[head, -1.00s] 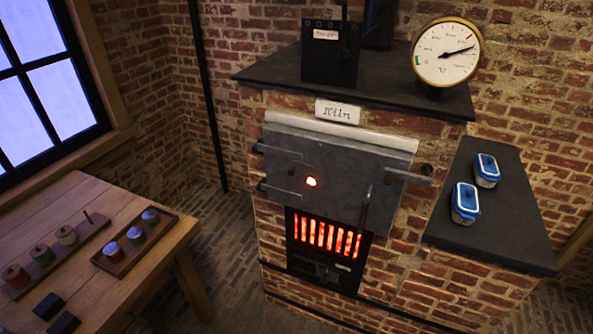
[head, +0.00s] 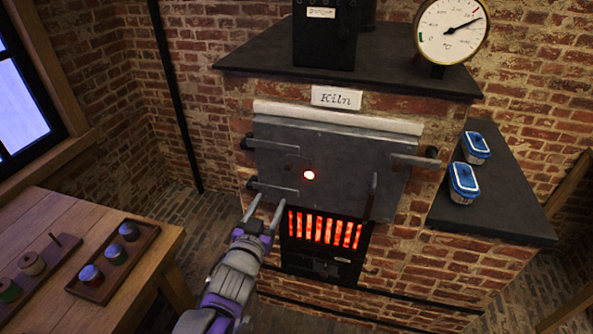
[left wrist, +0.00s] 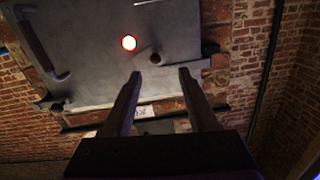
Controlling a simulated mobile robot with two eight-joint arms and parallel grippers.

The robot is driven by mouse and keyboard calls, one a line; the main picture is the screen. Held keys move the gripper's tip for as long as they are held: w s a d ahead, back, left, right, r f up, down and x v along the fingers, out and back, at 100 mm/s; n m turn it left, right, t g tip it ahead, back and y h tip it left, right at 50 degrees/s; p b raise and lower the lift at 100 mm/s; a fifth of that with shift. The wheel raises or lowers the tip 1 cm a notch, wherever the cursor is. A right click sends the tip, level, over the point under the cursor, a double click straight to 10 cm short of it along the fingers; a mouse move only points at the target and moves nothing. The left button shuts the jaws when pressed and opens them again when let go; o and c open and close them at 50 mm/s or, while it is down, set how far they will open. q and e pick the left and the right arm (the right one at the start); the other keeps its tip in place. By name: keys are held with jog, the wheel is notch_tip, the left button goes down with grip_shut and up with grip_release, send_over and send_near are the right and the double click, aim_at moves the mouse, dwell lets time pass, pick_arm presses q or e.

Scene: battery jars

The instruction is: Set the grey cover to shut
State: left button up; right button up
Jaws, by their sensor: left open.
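The grey kiln door (head: 340,165) is shut against the brick front. A small round spy hole (head: 309,175) glows orange-white in it, uncovered; it also shows in the left wrist view (left wrist: 129,42). A small grey piece with a knob (left wrist: 155,59), which looks like the cover, sits beside the hole. In the head view it is hard to make out against the grey door. My left gripper (head: 268,199) is open and empty, in front of the door's lower left part. Its two fingers (left wrist: 160,75) point at the door near the knob, with no contact visible. My right gripper is out of view.
A barred grate (head: 322,230) glows below the door. A latch bar (head: 415,161) and upright handle (head: 371,198) are on the door's right. Blue-lidded jars (head: 463,182) stand on the side shelf. A wooden table (head: 58,215) with a jar tray (head: 145,248) is at left.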

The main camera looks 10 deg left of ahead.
aim_at(287, 169)
pick_arm(q)
jog(key=shift+m+t+h, duration=0.3)
jog(key=w, duration=0.4)
jog(key=w+d, duration=0.1)
jog(key=w, duration=0.6)
jog(key=shift+w+d+r+p, duration=0.15)
jog(key=shift+w+r+p, duration=0.15)
jog(key=shift+w+r, duration=0.1)
jog(key=shift+s, duration=0.1)
grip_shut()
dwell(0.5)
